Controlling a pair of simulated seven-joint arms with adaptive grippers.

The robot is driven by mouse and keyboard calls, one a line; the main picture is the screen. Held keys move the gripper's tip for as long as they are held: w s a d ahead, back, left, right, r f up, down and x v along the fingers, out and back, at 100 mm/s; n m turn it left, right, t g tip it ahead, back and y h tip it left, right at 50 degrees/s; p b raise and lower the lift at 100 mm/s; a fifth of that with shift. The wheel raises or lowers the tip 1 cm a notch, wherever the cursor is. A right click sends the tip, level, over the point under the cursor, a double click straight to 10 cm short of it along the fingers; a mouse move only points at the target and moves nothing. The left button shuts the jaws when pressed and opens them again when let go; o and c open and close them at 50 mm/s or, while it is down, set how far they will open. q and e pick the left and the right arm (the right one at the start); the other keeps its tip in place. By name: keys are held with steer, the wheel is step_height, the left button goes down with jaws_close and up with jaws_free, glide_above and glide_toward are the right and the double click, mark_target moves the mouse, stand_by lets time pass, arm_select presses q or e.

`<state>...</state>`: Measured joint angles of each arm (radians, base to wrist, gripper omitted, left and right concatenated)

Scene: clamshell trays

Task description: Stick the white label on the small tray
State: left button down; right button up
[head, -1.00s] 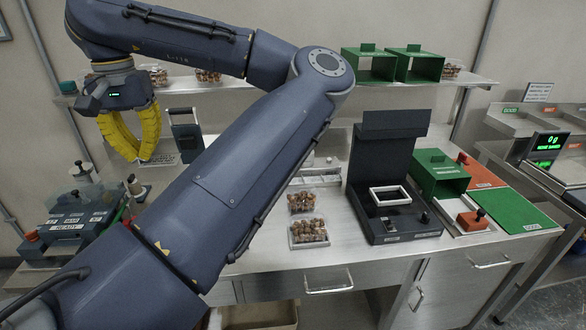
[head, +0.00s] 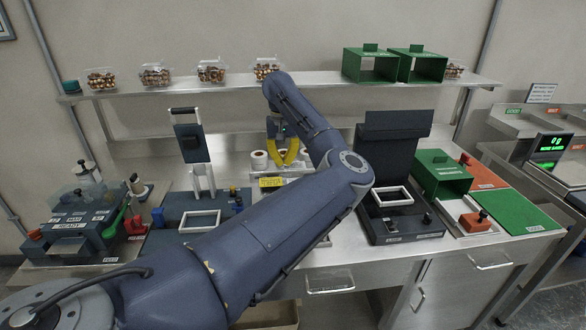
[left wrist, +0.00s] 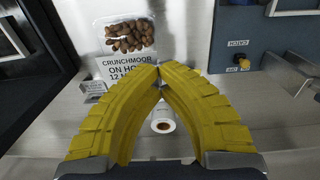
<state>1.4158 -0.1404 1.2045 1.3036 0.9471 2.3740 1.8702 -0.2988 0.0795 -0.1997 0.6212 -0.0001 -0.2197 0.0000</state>
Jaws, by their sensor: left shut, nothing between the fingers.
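My left gripper (head: 286,162) is shut and empty, above the label rolls at the back of the bench. Its yellow fingertips meet in the left wrist view (left wrist: 160,70). A white label roll (head: 259,160) stands left of the fingers, with others partly hidden near them. One white roll (left wrist: 162,122) with a brown core shows between the fingers in the left wrist view. That view also shows a clear tray of brown nuts (left wrist: 131,36) beside printed text. I cannot tell which tray is the small one. My left arm covers the middle of the bench. My right gripper is out of view.
Several filled clamshell trays (head: 211,71) and two green boxes (head: 371,66) stand on the shelf above. A black press-like station (head: 400,226) with a white frame is right of my arm. Another station with a white frame (head: 200,222) is left of it.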

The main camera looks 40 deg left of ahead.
mark_target(293, 164)
arm_select(q)
steer(key=w+d+f, duration=0.2)
steer(key=f, duration=0.1)
steer(key=shift+d, duration=0.2)
steer(key=shift+s+f, duration=0.1)
steer(key=shift+f, duration=3.15)
steer(key=c, duration=2.2)
jaws_free()
steer(key=c, duration=1.5)
jaws_free()
steer(key=shift+r, duration=0.1)
steer(key=shift+r, duration=2.85)
